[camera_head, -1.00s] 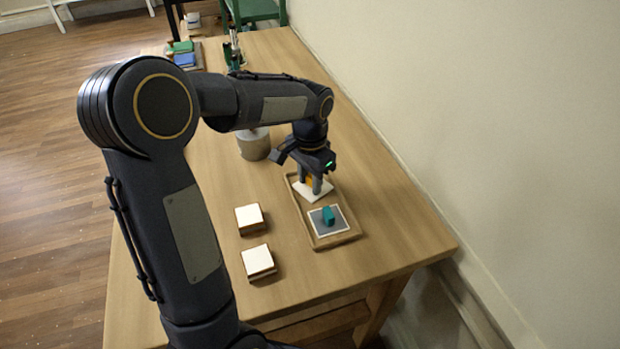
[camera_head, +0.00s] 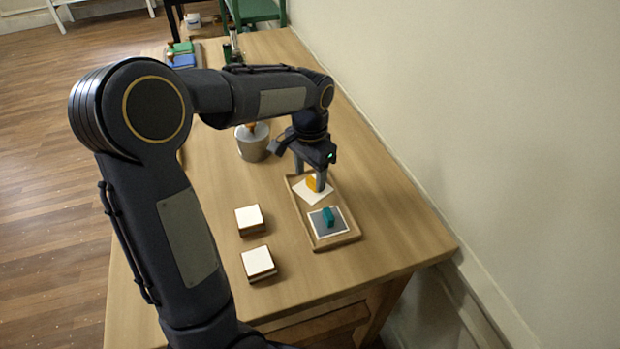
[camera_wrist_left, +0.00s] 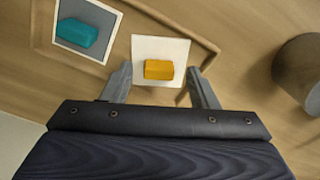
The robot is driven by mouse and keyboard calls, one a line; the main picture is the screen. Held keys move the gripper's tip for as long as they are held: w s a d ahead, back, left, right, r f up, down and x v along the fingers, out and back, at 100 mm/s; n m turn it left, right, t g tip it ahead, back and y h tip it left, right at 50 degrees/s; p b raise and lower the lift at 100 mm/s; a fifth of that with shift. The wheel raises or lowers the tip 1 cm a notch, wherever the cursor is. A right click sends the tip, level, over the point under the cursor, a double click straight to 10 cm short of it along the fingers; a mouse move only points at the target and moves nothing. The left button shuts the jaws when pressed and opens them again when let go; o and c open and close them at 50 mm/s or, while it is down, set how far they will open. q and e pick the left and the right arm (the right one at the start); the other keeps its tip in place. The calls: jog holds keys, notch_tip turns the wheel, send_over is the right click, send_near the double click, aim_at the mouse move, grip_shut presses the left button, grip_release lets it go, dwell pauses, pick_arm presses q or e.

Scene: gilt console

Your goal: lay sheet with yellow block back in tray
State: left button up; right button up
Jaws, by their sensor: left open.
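The white sheet (camera_head: 316,195) with the yellow block (camera_head: 312,184) on it lies in the far part of the wooden tray (camera_head: 351,236), turned askew to the tray. In the left wrist view the yellow block (camera_wrist_left: 158,69) sits near the middle of the sheet (camera_wrist_left: 160,46). My left gripper (camera_head: 309,182) is open just above the sheet. In the left wrist view its fingers (camera_wrist_left: 160,80) stand apart on both sides of the block and do not touch it. My right gripper is not in view.
A grey sheet with a teal block (camera_head: 328,216) lies in the near part of the tray. Two white-topped square stacks (camera_head: 249,219) (camera_head: 258,262) stand left of it. A grey pot (camera_head: 251,146) stands behind left. The wall (camera_head: 480,120) is on the right.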

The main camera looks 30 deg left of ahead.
aim_at(310, 190)
pick_arm(q)
notch_tip(310, 190, up, 8)
jog(key=r, duration=0.1)
jog(key=s+d+f+n+t+h, duration=0.2)
jog(key=s+d, duration=0.1)
jog(key=s, duration=0.7)
jog(key=s+d+f+n+t+h, duration=0.1)
jog(key=s+d+f+n+t, duration=0.2)
jog(key=s, duration=0.8)
jog(key=shift+s+d+t+h+p, duration=0.25)
jog(key=shift+d+h+p, duration=0.2)
jog(key=shift+d, duration=0.35)
